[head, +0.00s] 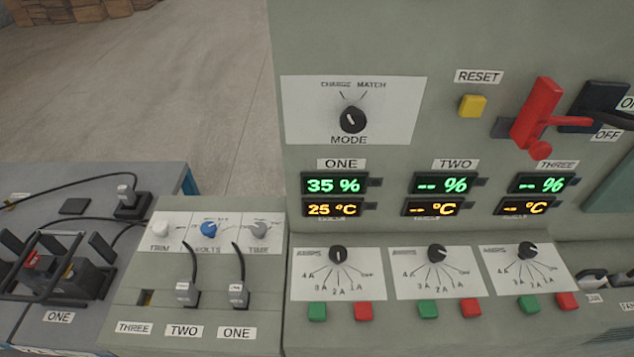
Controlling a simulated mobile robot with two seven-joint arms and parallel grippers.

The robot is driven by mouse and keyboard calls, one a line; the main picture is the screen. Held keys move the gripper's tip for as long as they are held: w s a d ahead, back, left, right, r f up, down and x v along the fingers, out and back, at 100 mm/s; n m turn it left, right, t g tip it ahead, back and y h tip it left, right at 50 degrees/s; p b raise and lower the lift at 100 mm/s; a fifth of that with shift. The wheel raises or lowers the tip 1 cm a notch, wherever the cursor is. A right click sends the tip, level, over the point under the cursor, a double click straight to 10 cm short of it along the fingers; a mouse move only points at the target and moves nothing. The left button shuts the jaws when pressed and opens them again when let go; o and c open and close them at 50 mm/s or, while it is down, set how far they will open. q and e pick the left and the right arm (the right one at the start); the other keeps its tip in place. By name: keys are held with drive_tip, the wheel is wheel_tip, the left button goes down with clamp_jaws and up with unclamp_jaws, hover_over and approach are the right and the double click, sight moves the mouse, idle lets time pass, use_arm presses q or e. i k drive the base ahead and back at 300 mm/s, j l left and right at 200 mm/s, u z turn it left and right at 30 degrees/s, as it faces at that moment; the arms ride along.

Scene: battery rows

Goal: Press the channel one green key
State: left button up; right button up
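The channel one green key (317,312) is a small square button on the sloped front of the console, at the lower middle of the head view. A red key (363,311) sits just to its right. Above them is the channel one amps dial (338,255), a black knob on a white scale plate. The channel one displays read 35 % (335,184) in green and 25 °C (333,208) in amber. Nothing covers the green key. Neither of my grippers shows in the head view.
Channel two has a green key (428,309), and channel three has another (529,304). Their displays show dashes. Cable plugs labelled TWO (187,292) and ONE (238,294) stand left of the keys. A red lever (537,115) sticks out at upper right. A black-framed battery (45,275) sits far left.

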sight(317, 310)
drive_tip(key=i+j+z, duration=0.15)
drive_tip(key=j+z, duration=0.25)
drive_tip(key=j, duration=0.2)
drive_tip(key=j+z, duration=0.85)
drive_tip(key=j, duration=0.35)
